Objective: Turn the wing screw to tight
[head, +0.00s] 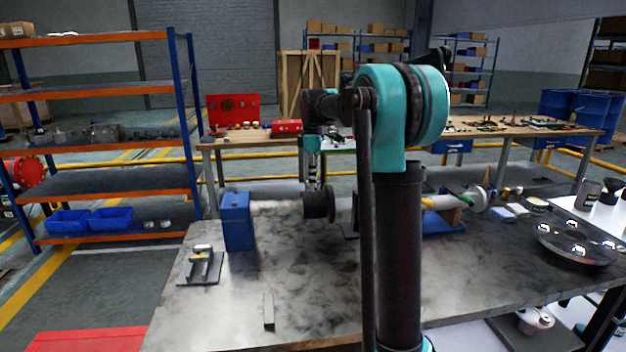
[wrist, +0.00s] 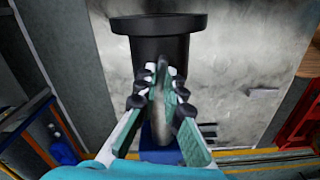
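My gripper (head: 313,184) points down just above a black flanged cylinder on a pale pipe. In the wrist view, my gripper (wrist: 165,78) has its two teal fingers with black pads on either side of a thin dark upright piece (wrist: 163,66), which looks like the wing screw. The tips are close to it, but I cannot tell whether they touch it. The black flanged cylinder (wrist: 158,42) lies just beyond the tips. It also shows in the head view (head: 319,204). The wing screw cannot be made out in the head view.
A blue block (head: 237,222) stands left of the pipe (head: 278,206) on the grey bench (head: 240,295). A small metal fixture (head: 202,264) and a small grey block (head: 268,310) lie in front. The bench's front middle is mostly clear.

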